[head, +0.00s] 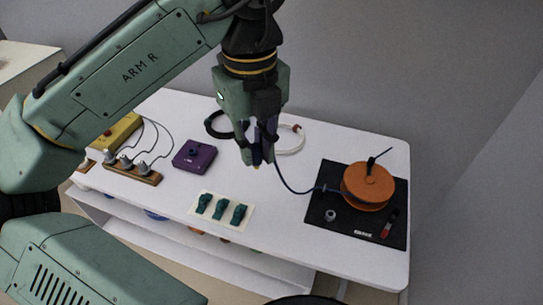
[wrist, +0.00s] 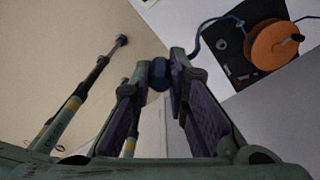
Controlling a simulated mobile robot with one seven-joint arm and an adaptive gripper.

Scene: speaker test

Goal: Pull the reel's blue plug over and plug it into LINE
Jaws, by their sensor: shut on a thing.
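My gripper (head: 256,158) is shut on the blue plug (wrist: 158,76), held above the white table. In the head view the fingers mostly hide the plug; in the wrist view it sits between the fingertips (wrist: 160,70). A dark blue cable (head: 288,188) runs from the gripper down to the orange reel (head: 367,186), which stands on a black mat (head: 323,170) at the table's right. A purple box (head: 194,156) with a dark round spot on top stands left of the gripper. I cannot read a LINE label on anything.
Several teal pieces lie on a pale plate (head: 204,216) at the front. A wooden strip (head: 144,176) with grey plugs and a yellow box (head: 118,132) stand at the left. Black (head: 212,125) and white (head: 297,142) cable coils lie behind the gripper. A red-handled tool (head: 389,224) lies on the mat.

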